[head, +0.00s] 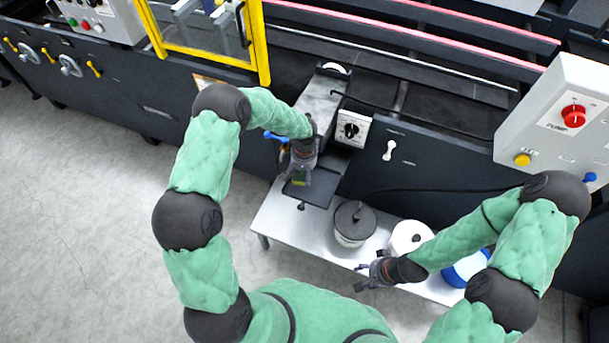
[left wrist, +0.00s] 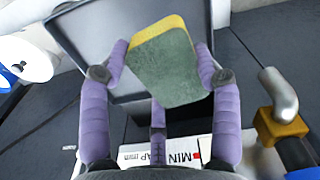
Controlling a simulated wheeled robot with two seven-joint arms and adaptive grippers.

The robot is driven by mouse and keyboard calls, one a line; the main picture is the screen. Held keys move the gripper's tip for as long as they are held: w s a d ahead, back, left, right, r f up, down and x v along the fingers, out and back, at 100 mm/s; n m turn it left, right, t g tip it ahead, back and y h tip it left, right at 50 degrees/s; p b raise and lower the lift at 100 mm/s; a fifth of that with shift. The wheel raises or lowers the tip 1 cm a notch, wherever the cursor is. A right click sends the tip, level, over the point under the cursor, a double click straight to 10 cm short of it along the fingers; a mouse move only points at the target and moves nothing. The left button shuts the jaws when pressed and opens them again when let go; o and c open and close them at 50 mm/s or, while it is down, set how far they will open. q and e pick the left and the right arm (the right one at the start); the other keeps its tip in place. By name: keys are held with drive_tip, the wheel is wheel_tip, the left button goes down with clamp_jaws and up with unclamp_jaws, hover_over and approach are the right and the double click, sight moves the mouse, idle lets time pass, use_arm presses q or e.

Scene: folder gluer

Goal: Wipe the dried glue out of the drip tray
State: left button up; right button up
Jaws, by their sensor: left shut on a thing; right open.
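My left gripper (head: 300,176) is shut on a sponge with a yellow layer and a green-grey scouring layer. The sponge (left wrist: 166,62) sits between the purple fingers in the left wrist view, green face showing. In the head view it shows small at the fingertips, over the dark drip tray (head: 318,191). The tray also shows behind the sponge in the left wrist view (left wrist: 88,38), with a raised rim. I cannot tell whether the sponge touches the tray. No dried glue can be made out. My right gripper (head: 367,276) is open and empty at the bench's front edge.
The tray lies on a metal bench (head: 272,218) against the dark machine. A lidded pot (head: 354,224), a white round container (head: 410,236) and a blue-and-white item (head: 463,270) stand to the right. A dial box (head: 352,130) is behind; a pipe fitting (left wrist: 280,115) is close by.

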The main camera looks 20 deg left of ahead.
use_arm(q)
drive_tip(key=shift+r+p, duration=0.8)
drive_tip(key=shift+r, duration=1)
drive_tip(key=shift+s+f, duration=0.1)
